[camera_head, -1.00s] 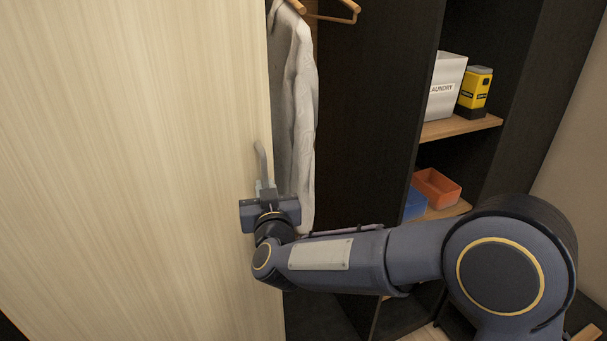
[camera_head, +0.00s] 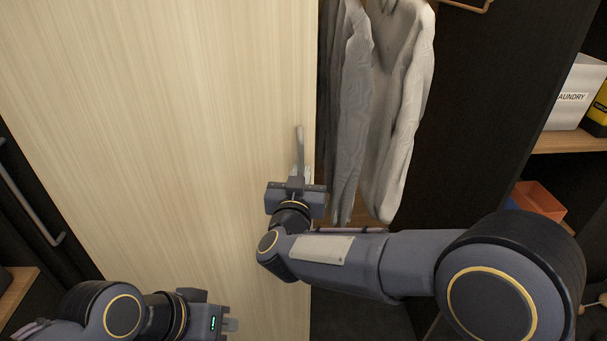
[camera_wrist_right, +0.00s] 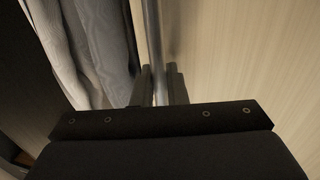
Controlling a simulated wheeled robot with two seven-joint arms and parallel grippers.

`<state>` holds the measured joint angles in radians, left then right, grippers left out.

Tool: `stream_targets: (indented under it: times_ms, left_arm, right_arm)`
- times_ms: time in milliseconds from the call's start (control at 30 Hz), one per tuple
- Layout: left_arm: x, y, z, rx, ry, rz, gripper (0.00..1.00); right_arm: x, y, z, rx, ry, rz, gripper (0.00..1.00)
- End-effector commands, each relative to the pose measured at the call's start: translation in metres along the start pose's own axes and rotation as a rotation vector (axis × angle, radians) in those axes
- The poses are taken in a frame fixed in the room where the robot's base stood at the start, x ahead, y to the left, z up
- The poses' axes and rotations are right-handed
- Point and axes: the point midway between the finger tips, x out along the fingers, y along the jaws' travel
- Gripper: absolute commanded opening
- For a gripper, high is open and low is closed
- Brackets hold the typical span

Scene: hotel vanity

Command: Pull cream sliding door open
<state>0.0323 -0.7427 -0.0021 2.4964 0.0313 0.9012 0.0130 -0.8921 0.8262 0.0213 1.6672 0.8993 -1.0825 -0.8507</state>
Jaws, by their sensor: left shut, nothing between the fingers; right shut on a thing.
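The cream sliding door (camera_head: 170,110) fills the left and middle of the head view, with pale vertical wood grain. Its grey upright bar handle (camera_head: 299,150) is near the door's right edge. My right gripper (camera_head: 300,177) is shut on the handle. In the right wrist view the handle (camera_wrist_right: 152,40) runs down between the two fingers (camera_wrist_right: 161,85), beside the door surface (camera_wrist_right: 240,55). My left gripper (camera_head: 230,325) is low at the left, in front of the door, shut and empty.
Grey and white garments (camera_head: 400,100) hang in the open closet right of the door. A laundry box (camera_head: 577,95) and an orange bin (camera_head: 539,200) sit on shelves at the right. A dark bay with a vertical bar (camera_head: 35,205) shows at far left.

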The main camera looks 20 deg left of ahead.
Motion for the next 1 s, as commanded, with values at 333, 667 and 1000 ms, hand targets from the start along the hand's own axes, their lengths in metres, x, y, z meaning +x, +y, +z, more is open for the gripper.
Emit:
stream_targets:
  times_ms: [333,667,1000]
  left_arm:
    - [0.0,0.0,0.0,0.0,0.0,0.0,0.0]
    - [0.007,-0.003,0.004,0.0,0.0,0.0,0.0]
    - [0.016,-0.007,0.008,0.0,0.0,0.0,0.0]
  right_arm:
    - [0.0,0.001,0.0,0.0,0.001,0.0,0.3]
    - [-0.024,0.0,0.002,0.0,0.002,-0.003,0.3]
    - [-0.073,0.0,0.001,0.0,0.001,-0.002,0.3]
